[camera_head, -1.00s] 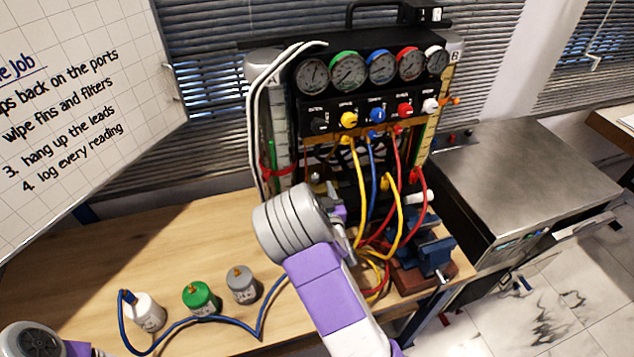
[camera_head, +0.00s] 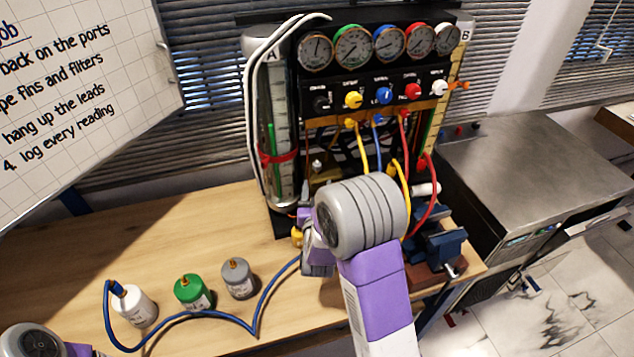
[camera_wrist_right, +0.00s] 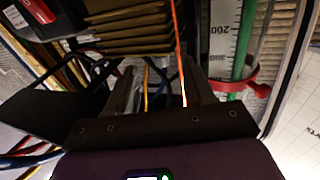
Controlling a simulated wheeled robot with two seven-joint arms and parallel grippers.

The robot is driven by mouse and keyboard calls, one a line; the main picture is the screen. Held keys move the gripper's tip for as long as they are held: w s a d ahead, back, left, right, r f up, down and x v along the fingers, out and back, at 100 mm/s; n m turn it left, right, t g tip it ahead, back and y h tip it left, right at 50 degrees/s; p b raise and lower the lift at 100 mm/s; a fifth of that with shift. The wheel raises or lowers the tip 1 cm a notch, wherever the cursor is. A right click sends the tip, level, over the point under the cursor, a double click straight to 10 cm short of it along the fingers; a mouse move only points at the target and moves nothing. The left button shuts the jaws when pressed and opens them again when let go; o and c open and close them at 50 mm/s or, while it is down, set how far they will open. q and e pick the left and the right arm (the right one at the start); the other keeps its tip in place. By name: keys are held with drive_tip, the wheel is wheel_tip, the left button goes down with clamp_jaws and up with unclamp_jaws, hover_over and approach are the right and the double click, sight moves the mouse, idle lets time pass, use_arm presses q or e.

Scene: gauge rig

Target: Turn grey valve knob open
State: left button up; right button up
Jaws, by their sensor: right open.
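The black gauge rig shows a row of knobs in the head view: a dark one (camera_head: 321,103), a yellow one (camera_head: 353,100), a blue one (camera_head: 384,95), a red one (camera_head: 412,91) and a pale grey-white one (camera_head: 439,87). I cannot tell for sure which is the grey valve knob. My right gripper (camera_head: 306,228) is low at the rig's front left, well below the knobs, partly hidden by my wrist. In the right wrist view its two fingers (camera_wrist_right: 162,88) stand apart with no object clearly held between them. My left gripper is out of view.
A white canister (camera_head: 134,305), a green canister (camera_head: 193,292) and a grey canister (camera_head: 238,278) stand on the wooden bench (camera_head: 190,232), with a blue hose (camera_head: 262,296) around them. Yellow and red hoses (camera_head: 432,200) hang beside a blue vise (camera_head: 438,246).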

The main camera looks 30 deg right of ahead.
sight(318, 167)
drive_tip(key=shift+m+g+h, duration=0.6)
drive_tip(key=shift+g+h, duration=0.2)
drive_tip(key=w+b, duration=0.1)
drive_tip(key=b, duration=0.1)
drive_tip(key=w+d+r+b, duration=0.1)
drive_tip(key=w, duration=0.1)
drive_tip(key=w+d+r+b, duration=0.1)
drive_tip(key=b, duration=0.1)
drive_tip(key=shift+w+d+b, duration=0.25)
drive_tip(key=shift+w+b, duration=0.05)
drive_tip(key=shift+w, duration=0.1)
clamp_jaws()
drive_tip(key=n+t+y+b, duration=0.1)
drive_tip(key=n+y+b, duration=0.1)
drive_tip(key=y, duration=0.1)
drive_tip(key=shift+s+d+f+t+b, duration=0.1)
drive_tip(key=shift+s+d+t+b, duration=0.15)
drive_tip(key=shift+t+b, duration=0.15)
drive_tip(key=shift+n+y+b, duration=0.3)
drive_tip(key=shift+n+y, duration=0.2)
